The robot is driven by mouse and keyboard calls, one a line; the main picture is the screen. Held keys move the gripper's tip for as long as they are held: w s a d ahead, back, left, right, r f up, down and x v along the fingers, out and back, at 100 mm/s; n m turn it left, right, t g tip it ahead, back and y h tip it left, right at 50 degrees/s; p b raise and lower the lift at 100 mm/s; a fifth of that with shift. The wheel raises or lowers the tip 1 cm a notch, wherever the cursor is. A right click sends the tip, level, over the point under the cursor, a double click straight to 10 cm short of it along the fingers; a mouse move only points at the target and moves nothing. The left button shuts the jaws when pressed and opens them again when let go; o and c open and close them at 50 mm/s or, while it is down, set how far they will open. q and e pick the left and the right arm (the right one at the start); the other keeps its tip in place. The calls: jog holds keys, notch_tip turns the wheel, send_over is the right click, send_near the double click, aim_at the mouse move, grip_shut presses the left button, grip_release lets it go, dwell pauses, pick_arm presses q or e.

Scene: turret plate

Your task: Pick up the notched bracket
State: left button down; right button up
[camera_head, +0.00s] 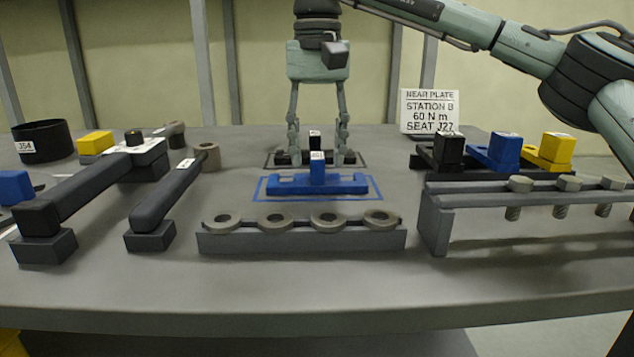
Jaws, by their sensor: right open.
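A blue bracket (340,187) with an upright post lies flat inside a blue outline on the table. Behind it is a black bracket (315,138) in a dark outline, mostly hidden by the blue post and the gripper fingers. I cannot tell from this view which of them is the notched one. My right gripper (317,158) points down, open, its fingers to the left and right of the black bracket's post. Whether the fingertips touch it I cannot tell.
A rack of washers (302,240) stands in front, and a bolt rail (440,222) stands right. Black, blue (496,150) and yellow blocks sit behind the rail near a sign (430,111). Long-handled tools (165,195) and a black bin (42,142) are left. The table's front strip is clear.

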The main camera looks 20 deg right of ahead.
jog(key=shift+f, duration=0.8)
grip_shut()
jog(key=shift+r, duration=0.1)
